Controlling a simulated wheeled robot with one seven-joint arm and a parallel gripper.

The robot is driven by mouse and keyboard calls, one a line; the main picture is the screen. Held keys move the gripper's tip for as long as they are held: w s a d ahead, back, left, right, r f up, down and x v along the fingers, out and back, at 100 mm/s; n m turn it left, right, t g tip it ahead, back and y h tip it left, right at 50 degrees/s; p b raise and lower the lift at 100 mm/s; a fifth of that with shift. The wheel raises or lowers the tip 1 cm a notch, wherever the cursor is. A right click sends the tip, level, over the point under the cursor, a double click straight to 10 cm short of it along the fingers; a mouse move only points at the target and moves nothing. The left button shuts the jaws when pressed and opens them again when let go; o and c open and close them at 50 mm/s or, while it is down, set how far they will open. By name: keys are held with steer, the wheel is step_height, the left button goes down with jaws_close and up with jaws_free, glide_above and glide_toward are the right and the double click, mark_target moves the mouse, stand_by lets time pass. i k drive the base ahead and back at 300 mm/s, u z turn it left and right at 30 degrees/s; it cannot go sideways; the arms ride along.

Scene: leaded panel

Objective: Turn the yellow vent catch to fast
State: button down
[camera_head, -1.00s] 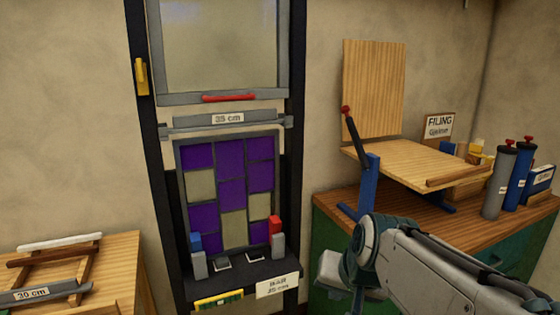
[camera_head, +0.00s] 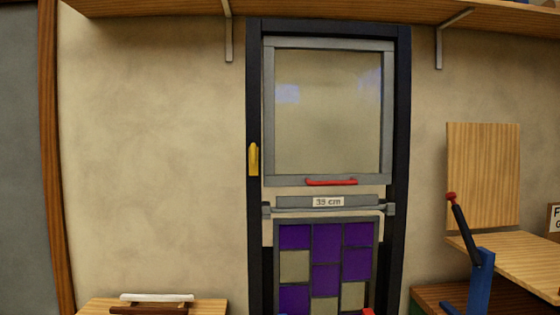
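The yellow vent catch (camera_head: 253,160) is on the left post of the dark frame (camera_head: 254,230), beside the lower left part of the grey-framed pane (camera_head: 325,110). It looks upright, its long part running up and down. No marking for fast is readable on it. My gripper is not in view, and nothing is seen touching the catch.
A red handle (camera_head: 331,182) is on the pane's bottom rail. Below it are a bar labelled 39 cm (camera_head: 328,202) and a purple-and-beige leaded panel (camera_head: 326,235). A shelf (camera_head: 330,12) runs overhead. A wooden bench (camera_head: 210,306) stands lower left; a blue stand (camera_head: 482,280) with a red-knobbed lever is at right. The wall left of the frame is clear.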

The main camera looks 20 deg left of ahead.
mark_target(253, 149)
steer(key=k, duration=0.5)
steer(key=u, duration=1.8)
steer(key=i, duration=0.9)
steer(key=z, duration=0.3)
